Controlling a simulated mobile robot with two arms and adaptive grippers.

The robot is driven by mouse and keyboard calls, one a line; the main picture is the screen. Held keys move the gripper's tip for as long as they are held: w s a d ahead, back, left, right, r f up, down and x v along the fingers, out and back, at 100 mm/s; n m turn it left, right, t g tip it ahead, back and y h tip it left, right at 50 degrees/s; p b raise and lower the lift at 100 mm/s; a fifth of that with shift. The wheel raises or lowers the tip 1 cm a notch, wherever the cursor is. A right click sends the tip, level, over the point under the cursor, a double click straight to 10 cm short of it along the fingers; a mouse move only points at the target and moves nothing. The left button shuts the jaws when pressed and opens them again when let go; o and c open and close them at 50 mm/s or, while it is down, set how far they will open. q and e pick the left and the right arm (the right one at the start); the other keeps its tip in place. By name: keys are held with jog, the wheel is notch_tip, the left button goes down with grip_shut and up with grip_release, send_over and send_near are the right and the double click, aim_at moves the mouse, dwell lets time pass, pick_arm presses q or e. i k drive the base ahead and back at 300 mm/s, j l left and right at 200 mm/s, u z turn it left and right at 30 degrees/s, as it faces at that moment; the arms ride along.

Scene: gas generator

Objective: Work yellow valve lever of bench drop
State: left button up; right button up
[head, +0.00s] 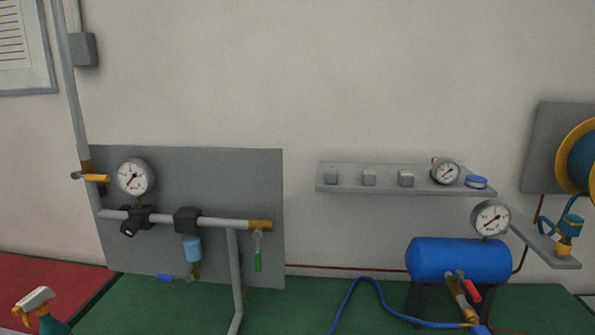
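The yellow valve lever (96,178) is at the left in the head view. It sits on a brass valve body (86,166) on the grey vertical pipe (76,110), near the left edge of the grey panel. The lever lies about level and sticks out to the right, across the line of the pipe. Neither of my grippers shows in this view, and nothing touches the lever.
The panel (240,185) carries a gauge (132,178), a blue-bowled filter (192,248) and a green lever (258,260). A spray bottle (42,308) stands below left. A blue tank (458,260) with a red lever (473,294) and a shelf (390,190) are at right.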

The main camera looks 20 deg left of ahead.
aim_at(76, 176)
jog(key=u, duration=1.7)
jog(key=j+u, duration=0.3)
jog(key=j, duration=0.3)
